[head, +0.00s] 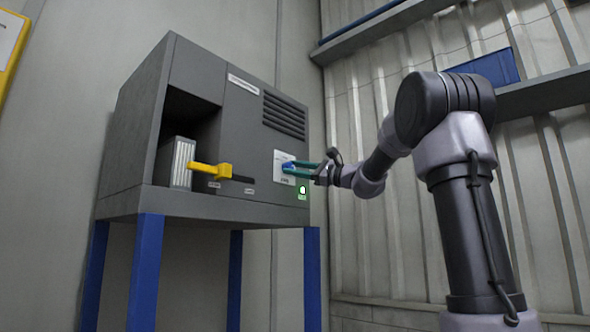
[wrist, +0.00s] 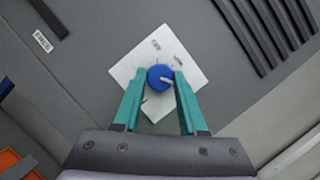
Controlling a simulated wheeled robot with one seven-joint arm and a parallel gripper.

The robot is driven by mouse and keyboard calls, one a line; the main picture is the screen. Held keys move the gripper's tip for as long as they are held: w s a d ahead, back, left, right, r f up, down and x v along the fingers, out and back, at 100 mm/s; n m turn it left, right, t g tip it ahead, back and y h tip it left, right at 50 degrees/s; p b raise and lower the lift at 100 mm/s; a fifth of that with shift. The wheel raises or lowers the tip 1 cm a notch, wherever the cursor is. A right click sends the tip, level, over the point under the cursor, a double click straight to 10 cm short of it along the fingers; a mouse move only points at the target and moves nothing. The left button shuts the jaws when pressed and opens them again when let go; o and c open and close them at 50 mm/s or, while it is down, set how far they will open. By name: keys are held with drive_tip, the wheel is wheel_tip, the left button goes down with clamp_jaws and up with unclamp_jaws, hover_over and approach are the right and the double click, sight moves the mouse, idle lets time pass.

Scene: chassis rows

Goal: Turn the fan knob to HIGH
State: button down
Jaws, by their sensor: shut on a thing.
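The fan knob (wrist: 160,78) is a round blue knob with a light pointer mark, set on a white label plate (wrist: 125,71). In the wrist view the pointer runs toward the right and slightly down. My gripper (wrist: 161,85) has teal fingers, one on each side of the knob, shut on it. In the head view the knob (head: 288,167) shows small on the front of the grey cabinet (head: 240,130), with my gripper (head: 291,168) reaching it from the right. The writing on the plate is too small to read.
A yellow handle (head: 210,170) sticks out left of the knob, beside an open bay with a light ribbed block (head: 181,163). A green lit lamp (head: 303,189) is just below the knob. Vent slots (head: 284,115) are above. The cabinet stands on blue legs (head: 145,270).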

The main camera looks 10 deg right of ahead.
drive_tip(key=shift+c, duration=2.3)
unclamp_jaws()
drive_tip(key=v, duration=1.1)
drive_tip(key=shift+a+f, duration=0.1)
drive_tip(key=s+a+f+n+g+h, duration=0.2)
drive_tip(key=s+a+f+g+h, duration=0.1)
drive_tip(key=s+a+f, duration=0.4)
drive_tip(key=s+a+f+n+g+h, duration=0.25)
drive_tip(key=s+f, duration=0.25)
drive_tip(key=f, duration=0.4)
drive_tip(key=s+d+f+n+h, duration=0.3)
drive_tip(key=s+f+h, duration=0.1)
drive_tip(key=s+f, duration=0.2)
drive_tip(key=s+d+f+n+h, duration=0.3)
drive_tip(key=s+f+n+h, duration=0.1)
drive_tip(key=f, duration=0.5)
drive_tip(key=shift+s+f+h, duration=0.35)
drive_tip(key=shift+s+h, duration=0.2)
drive_tip(key=shift+s, duration=0.3)
